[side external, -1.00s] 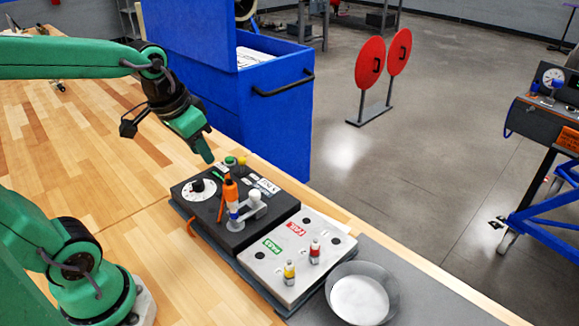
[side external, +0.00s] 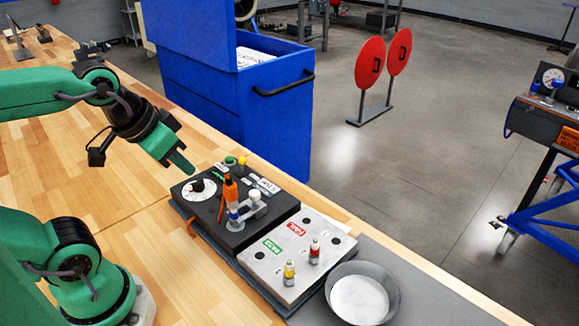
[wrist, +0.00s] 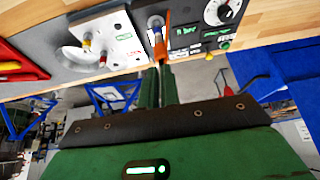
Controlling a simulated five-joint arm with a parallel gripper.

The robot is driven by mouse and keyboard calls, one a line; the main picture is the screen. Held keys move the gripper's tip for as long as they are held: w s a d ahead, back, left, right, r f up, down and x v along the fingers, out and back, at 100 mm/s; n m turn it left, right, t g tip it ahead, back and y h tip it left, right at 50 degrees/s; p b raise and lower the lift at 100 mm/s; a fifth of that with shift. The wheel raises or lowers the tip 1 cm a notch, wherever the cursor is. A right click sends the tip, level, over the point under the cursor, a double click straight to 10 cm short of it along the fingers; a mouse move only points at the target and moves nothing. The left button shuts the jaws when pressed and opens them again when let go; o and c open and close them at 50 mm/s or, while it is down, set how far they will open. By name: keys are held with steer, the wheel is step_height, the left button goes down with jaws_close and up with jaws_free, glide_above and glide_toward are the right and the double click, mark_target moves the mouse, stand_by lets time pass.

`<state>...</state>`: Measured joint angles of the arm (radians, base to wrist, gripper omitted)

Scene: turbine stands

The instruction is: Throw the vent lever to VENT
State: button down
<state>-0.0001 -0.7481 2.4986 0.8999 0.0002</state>
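A black control box (side external: 262,226) stands on the bench, with a white dial (side external: 199,190), a green button (side external: 230,161) and a yellow button (side external: 243,162). An upright orange piece (side external: 230,190) stands on it, beside a pale fitting with a white knob (side external: 254,196). The orange piece also shows in the wrist view (wrist: 160,44). I cannot tell for sure which part is the vent lever, and the small labels are unreadable. My gripper (side external: 184,166) is above and left of the box, apart from it. In the wrist view its fingers (wrist: 160,75) lie close together with nothing between them.
A grey plate (side external: 291,255) with PASS and FAIL labels holds a yellow-topped and a red-topped fitting, right of the box. A blue cabinet (side external: 262,122) stands behind the bench.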

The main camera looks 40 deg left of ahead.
steer(key=w, duration=0.1)
steer(key=g, duration=0.3)
glide_above(243, 164)
steer(key=w, duration=0.4)
steer(key=s+x, duration=0.1)
steer(key=x, duration=0.4)
steer(key=shift+w+a+f+y, duration=0.1)
steer(key=shift+a+f+y, duration=0.4)
steer(key=shift+f, duration=0.35)
steer(key=shift+f, duration=0.1)
steer(key=shift+s+f, duration=0.3)
steer(key=shift+f, duration=1.2)
steer(key=shift+s+f, duration=0.25)
steer(key=shift+f, duration=1.25)
steer(key=shift+s+f, duration=0.3)
steer(key=shift+f, duration=1.2)
